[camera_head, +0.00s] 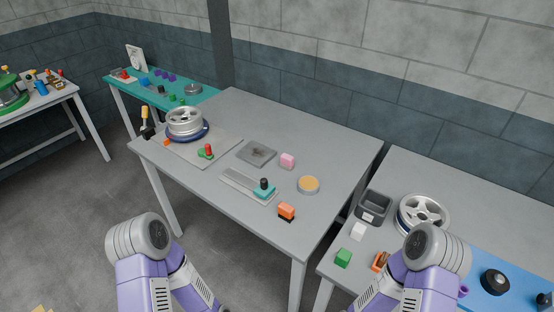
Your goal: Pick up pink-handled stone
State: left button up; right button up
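A small pink block (287,160) sits on the grey table (330,150) in the middle of the head view, right of a flat grey square plate (257,153). It is the only clearly pink thing on this table; whether it has a separate handle and stone part is too small to tell. Nothing touches it. My two arms show at the bottom left and bottom right, but neither gripper is in view.
Near the pink block are a round tan-topped dish (308,185), an orange block with a dark base (286,211) and a teal tool with a black knob (264,188). A second table (480,190) is at right.

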aim_at(286, 161)
jog(key=u, duration=1.65)
jog(key=i, duration=1.95)
jog(key=z, duration=3.75)
